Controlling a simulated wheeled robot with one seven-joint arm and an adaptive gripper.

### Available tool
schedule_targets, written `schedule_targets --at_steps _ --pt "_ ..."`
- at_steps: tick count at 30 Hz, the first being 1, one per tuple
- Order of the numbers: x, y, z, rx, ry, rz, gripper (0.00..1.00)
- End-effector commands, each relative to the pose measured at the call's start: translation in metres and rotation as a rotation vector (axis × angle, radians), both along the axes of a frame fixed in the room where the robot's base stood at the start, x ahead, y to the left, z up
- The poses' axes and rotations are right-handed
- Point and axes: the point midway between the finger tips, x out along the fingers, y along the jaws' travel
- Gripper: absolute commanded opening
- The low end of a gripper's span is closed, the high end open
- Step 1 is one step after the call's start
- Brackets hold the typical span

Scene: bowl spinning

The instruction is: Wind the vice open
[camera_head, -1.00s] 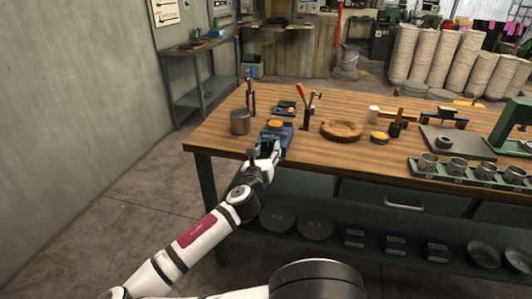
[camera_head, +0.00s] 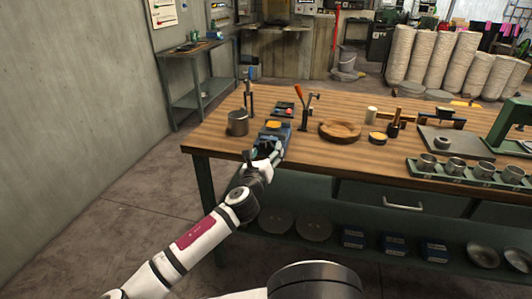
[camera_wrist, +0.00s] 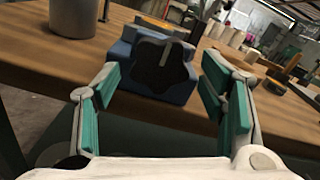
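The blue vice (camera_head: 277,133) stands at the near left edge of the wooden workbench, with an orange round piece (camera_head: 273,125) on top. In the wrist view the blue vice body (camera_wrist: 125,52) is close ahead, and a black lobed handle (camera_wrist: 160,68) on its front faces me. My gripper (camera_wrist: 162,78) is open, its teal-padded fingers on the left and right of the handle. No finger visibly touches the handle. In the head view my gripper (camera_head: 263,155) is in front of the vice and partly hides its front.
The workbench edge (camera_wrist: 35,60) is just below the vice.

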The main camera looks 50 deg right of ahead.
Motion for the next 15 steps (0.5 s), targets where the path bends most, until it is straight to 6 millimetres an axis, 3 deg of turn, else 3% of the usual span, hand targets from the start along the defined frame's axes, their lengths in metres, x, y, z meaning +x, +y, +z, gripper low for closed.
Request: schedule_targets --at_steps 8,15 --pt "0.000 0.003 0.000 0.000 -0.002 0.001 0.64" --pt "-0.010 0.029 0.000 0.000 -0.002 0.004 0.64"
